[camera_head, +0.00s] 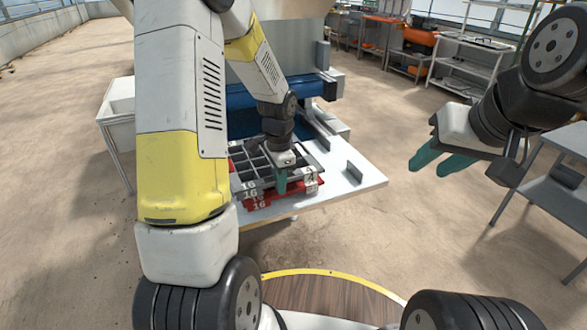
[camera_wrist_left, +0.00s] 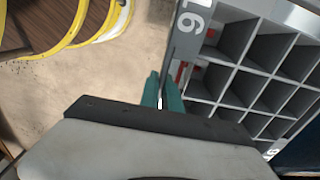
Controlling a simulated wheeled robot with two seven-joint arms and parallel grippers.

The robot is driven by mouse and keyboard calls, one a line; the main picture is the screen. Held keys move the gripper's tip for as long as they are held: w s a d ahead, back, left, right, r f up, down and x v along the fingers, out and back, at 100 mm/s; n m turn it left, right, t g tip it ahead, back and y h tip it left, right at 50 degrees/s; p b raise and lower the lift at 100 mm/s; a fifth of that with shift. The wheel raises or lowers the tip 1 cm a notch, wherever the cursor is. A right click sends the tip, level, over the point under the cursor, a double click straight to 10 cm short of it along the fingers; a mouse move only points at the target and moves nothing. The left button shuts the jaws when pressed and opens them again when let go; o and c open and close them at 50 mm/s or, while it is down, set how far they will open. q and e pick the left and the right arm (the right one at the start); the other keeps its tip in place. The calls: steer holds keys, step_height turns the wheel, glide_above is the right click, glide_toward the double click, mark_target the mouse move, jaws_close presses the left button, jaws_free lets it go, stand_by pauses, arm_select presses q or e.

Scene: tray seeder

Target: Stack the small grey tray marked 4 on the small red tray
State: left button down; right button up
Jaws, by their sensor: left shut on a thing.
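A grey tray with square cells (camera_head: 244,164) is over a red tray (camera_head: 262,201) on the white table; whether they touch is unclear. The grey tray fills the right of the left wrist view (camera_wrist_left: 232,84). Red shows past the grey rim there. My right gripper (camera_head: 430,167) is open and empty, away to the right.
The white table (camera_head: 352,183) has bare room to the right of the trays, with a small grey upright bracket (camera_head: 354,171). A blue machine part (camera_head: 238,97) stands behind. A grey side table (camera_head: 555,190) is at the right.

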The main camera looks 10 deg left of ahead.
arm_select(q)
steer(key=w, duration=0.5)
steer(key=shift+w+f, duration=0.15)
steer(key=shift+f, duration=2)
steer(key=c, duration=1.6)
jaws_free()
steer(key=shift+o, duration=0.2)
